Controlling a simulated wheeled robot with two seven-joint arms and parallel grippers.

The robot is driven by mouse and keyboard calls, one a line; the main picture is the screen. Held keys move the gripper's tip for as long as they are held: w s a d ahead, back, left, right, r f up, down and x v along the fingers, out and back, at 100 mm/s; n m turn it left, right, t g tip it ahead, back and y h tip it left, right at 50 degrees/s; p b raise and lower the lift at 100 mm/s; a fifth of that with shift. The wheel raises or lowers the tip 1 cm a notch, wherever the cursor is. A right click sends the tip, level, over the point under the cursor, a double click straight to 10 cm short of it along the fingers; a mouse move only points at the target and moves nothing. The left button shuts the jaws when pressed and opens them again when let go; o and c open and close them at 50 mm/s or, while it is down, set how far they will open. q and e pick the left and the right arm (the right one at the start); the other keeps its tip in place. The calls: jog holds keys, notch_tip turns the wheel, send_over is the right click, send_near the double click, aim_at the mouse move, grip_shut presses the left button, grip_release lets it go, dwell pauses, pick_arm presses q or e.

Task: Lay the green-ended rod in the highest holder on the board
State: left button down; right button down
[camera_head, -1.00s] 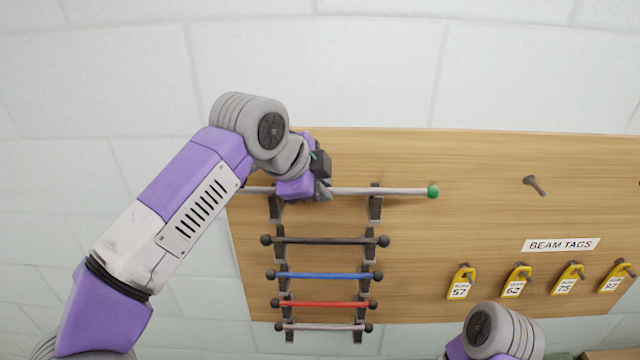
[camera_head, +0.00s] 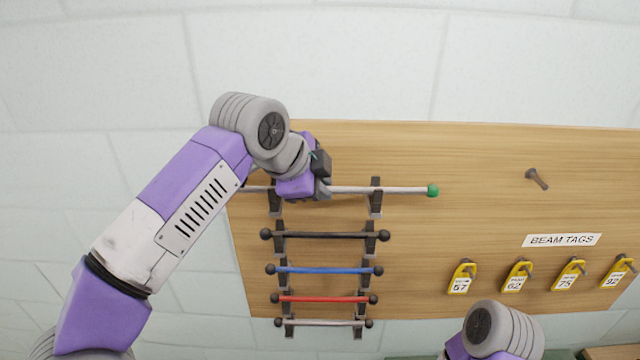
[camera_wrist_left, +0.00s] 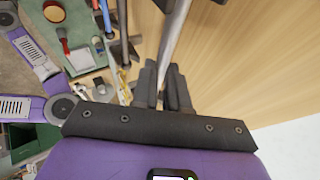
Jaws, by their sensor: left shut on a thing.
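The green-ended rod (camera_head: 400,190) is pale grey and lies level across the top of the board (camera_head: 480,200), its green ball at the right. My left gripper (camera_head: 323,189) is shut on it between the two arms of the highest holder (camera_head: 376,197). At the right holder arm, the dark prong tip stands above the rod's line. Whether the rod rests in the holder I cannot tell. My gripper and wrist hide part of the rod's left side. In the left wrist view the rod (camera_wrist_left: 176,35) runs between the closed fingers (camera_wrist_left: 163,85).
Below hang a black rod (camera_head: 325,235), a blue rod (camera_head: 325,271), a red rod (camera_head: 325,299) and a grey rod (camera_head: 325,323) in lower holders. At the right are a peg (camera_head: 537,178), a BEAM TAGS label (camera_head: 562,240) and several yellow tags (camera_head: 515,280).

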pick_arm(q)
jog(key=shift+f, duration=0.1)
jog(key=c, duration=1.1)
grip_release()
